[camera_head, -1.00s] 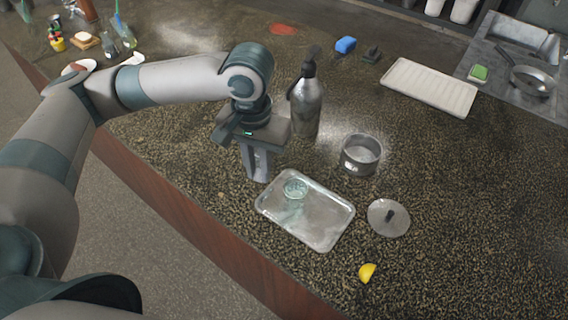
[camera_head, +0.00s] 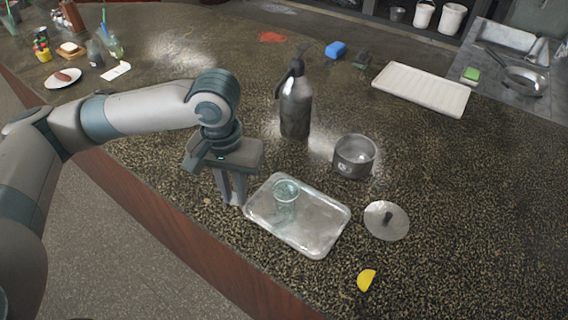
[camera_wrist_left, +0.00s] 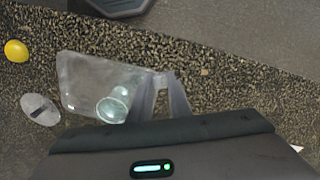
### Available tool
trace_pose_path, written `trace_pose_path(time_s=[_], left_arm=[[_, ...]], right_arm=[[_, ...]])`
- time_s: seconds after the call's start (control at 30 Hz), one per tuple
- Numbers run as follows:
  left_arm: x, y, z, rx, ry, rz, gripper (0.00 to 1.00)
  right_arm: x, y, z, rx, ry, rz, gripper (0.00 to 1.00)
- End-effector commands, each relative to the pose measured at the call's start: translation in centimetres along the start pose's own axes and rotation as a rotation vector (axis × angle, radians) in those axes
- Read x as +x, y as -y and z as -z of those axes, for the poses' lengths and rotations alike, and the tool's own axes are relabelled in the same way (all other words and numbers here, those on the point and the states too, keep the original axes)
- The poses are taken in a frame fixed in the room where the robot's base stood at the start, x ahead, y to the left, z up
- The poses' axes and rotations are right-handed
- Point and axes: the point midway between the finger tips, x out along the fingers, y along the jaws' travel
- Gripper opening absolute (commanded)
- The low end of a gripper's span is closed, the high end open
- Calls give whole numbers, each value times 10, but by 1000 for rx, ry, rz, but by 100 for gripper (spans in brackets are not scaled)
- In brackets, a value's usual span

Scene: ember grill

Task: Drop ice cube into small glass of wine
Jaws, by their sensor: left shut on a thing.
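My left gripper (camera_head: 232,202) points down just beyond the left edge of the metal tray (camera_head: 318,243). Its fingers (camera_wrist_left: 160,80) are close together in the left wrist view. The ice cube between the tips is too small and pale to make out clearly. The small clear glass (camera_head: 286,190) stands upright on the tray, to the right of the fingers and apart from them. In the left wrist view the glass (camera_wrist_left: 110,108) is left of the fingers. Wine in it cannot be clearly seen. My right gripper is not in view.
A metal pot (camera_head: 354,157) stands open behind the tray, with its lid (camera_head: 386,221) on the counter at right. A dark metal bottle (camera_head: 296,108) stands behind the gripper. A yellow lemon piece (camera_head: 366,280) lies near the front. The counter right of the lid is clear.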

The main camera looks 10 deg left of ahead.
Motion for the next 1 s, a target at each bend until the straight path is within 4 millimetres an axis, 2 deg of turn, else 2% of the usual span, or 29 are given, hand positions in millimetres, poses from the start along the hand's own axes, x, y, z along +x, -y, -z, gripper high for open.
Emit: trace_pose_path(time_s=[0.63,0.87,1.0], left_arm=[[-3,-3,2,48,0,-1,0],[-13,-13,9,238,1,-2,0],[-21,-22,15,418,-1,-3,0]], right_arm=[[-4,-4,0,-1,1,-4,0],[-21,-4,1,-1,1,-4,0],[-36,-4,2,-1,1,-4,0]])
